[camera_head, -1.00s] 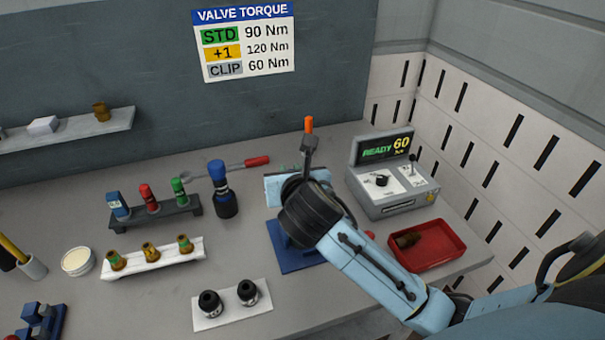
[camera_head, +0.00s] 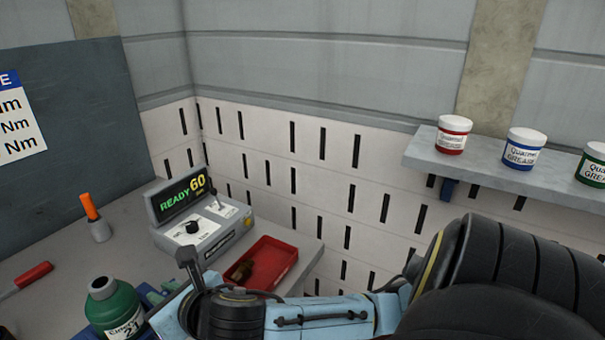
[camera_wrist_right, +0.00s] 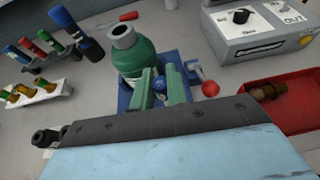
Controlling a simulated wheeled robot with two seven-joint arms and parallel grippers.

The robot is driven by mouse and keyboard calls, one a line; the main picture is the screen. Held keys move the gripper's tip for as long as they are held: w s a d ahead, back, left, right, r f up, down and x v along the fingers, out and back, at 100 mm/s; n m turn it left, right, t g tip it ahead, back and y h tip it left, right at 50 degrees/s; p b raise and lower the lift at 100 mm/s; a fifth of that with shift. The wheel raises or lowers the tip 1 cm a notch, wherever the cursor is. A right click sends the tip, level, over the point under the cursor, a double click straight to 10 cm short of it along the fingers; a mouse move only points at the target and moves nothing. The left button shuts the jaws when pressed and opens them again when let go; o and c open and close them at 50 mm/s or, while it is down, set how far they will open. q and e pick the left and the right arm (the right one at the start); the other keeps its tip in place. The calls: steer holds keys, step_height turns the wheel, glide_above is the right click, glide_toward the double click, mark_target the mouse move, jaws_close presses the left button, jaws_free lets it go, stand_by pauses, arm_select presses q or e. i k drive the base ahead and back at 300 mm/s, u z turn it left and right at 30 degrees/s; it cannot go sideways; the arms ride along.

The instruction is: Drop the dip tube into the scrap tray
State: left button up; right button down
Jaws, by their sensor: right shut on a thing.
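The scrap tray (camera_head: 287,272) is red and sits at the bench's right end in the head view, with a brass valve (camera_head: 243,270) lying in it. Part of it shows at the right of the right wrist view (camera_wrist_right: 290,92). My right gripper (camera_head: 188,268) is left of the tray, in front of the control box. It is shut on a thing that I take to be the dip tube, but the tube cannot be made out. A green cylinder (camera_head: 113,312) stands left of the gripper, in a blue clamp (camera_wrist_right: 180,88). My left gripper is out of view.
A control box (camera_head: 202,230) reading "READY 60" stands behind the tray. An orange-tipped grey object (camera_head: 98,228) and a red-handled tool (camera_head: 34,274) are on the bench at left. A wall shelf (camera_head: 480,165) holds grease tubs at right.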

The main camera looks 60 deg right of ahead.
mark_target(270, 270)
steer(key=z, duration=1.55)
